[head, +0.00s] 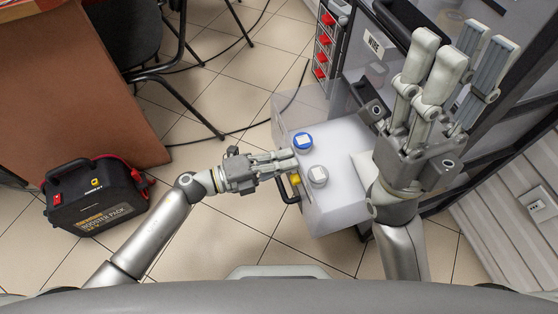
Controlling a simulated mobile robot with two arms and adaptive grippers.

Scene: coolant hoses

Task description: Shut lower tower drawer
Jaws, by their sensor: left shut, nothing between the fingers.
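The lower tower drawer (335,212) is a pale, translucent box standing pulled out to the left from the dark-framed tower (348,60). Its black handle (288,193) is on the left-facing front. Inside show a blue-capped item (303,141), a white-capped item (318,175) and a small yellow item (295,180). My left gripper (293,160) is shut and empty, with its fingertips at the drawer front, above the handle; I cannot tell whether they touch. My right gripper (456,55) is open and empty, raised over the tower side, and hides part of the drawer's right end.
A black booster pack (95,198) stands on the tiled floor at left, below a brown desk panel (75,80) and a dark chair (125,35). A rack with red parts (322,55) stands behind the drawer. A cable crosses the floor.

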